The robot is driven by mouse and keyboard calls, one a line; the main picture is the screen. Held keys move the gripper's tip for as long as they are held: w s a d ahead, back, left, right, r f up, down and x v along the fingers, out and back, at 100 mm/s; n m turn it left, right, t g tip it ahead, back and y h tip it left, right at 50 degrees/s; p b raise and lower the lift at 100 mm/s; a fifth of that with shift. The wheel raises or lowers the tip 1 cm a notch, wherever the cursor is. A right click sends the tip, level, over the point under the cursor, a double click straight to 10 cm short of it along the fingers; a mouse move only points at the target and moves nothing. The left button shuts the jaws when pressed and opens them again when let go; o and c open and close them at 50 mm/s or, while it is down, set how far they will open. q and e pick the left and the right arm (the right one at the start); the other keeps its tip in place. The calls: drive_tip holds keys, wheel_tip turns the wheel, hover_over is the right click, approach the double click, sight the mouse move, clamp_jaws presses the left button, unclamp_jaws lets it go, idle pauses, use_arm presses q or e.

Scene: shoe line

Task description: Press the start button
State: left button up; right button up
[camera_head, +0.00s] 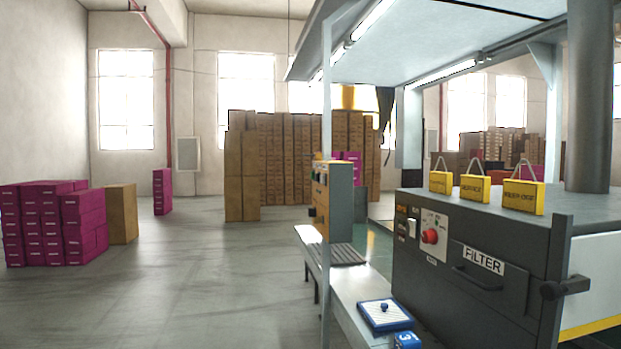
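A dark grey machine (440,283) stands on the right, with a "FILTER" drawer on its front. On its left front is a light control plate (432,250) with a round red button or knob (430,236) and a small green spot above it. A white rocker-like switch (412,228) sits just left of the plate. A second box with a yellow-orange face (320,208) stands farther back with small dark controls. No label legible here reads start, so I cannot tell which one is the start button. Neither of my grippers is in view.
A light bench (352,290) with a blue-and-white pad (385,314) and a blue block (407,340) is before the machine. Yellow tags (475,187) stand on the machine top. Magenta boxes (52,222) are stacked left, brown boxes (285,160) behind.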

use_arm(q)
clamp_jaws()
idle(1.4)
